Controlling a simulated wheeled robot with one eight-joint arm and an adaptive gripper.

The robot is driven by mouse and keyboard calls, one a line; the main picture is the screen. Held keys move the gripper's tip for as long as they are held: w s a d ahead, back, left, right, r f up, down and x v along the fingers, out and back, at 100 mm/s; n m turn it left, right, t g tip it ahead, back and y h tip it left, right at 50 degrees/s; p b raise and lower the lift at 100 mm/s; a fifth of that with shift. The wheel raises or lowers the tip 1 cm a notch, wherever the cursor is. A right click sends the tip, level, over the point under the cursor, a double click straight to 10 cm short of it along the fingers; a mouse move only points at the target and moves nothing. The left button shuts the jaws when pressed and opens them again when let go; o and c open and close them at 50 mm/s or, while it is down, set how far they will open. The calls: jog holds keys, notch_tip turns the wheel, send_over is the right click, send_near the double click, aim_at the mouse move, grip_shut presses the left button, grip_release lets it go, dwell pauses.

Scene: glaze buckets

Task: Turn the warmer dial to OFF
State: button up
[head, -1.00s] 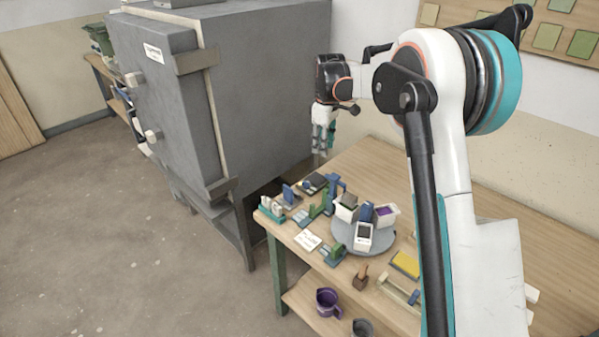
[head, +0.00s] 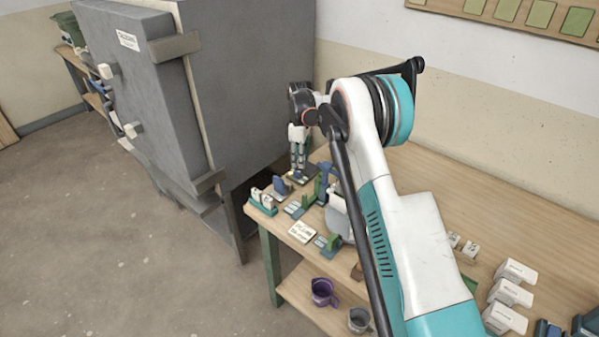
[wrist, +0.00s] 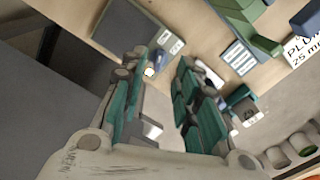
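The warmer is a flat dark plate on a light base at the back of the bench, and its plate (wrist: 127,32) shows in the wrist view. A small blue dial (wrist: 172,45) stands on the base beside pale label patches, with a small pale yellow spot (wrist: 149,71) near it. Which label the dial points to is too small to read. My gripper (head: 297,171) points down over the warmer (head: 304,178) in the head view. In the wrist view my gripper (wrist: 164,62) is open and empty, its fingertips on either side of the dial's area. Contact cannot be told.
A grey kiln (head: 240,85) stands close to the left of the bench. Several blue and green stands (head: 295,208) and a white card (head: 302,232) crowd the bench's front left. A round grey turntable (head: 338,222) is partly behind my arm. White blocks (head: 508,293) lie at right.

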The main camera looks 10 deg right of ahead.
aim_at(300, 172)
notch_tip(300, 172, down, 6)
jog(key=shift+r+b, duration=0.15)
jog(key=shift+b, duration=0.4)
jog(key=shift+c, duration=0.3)
grip_shut()
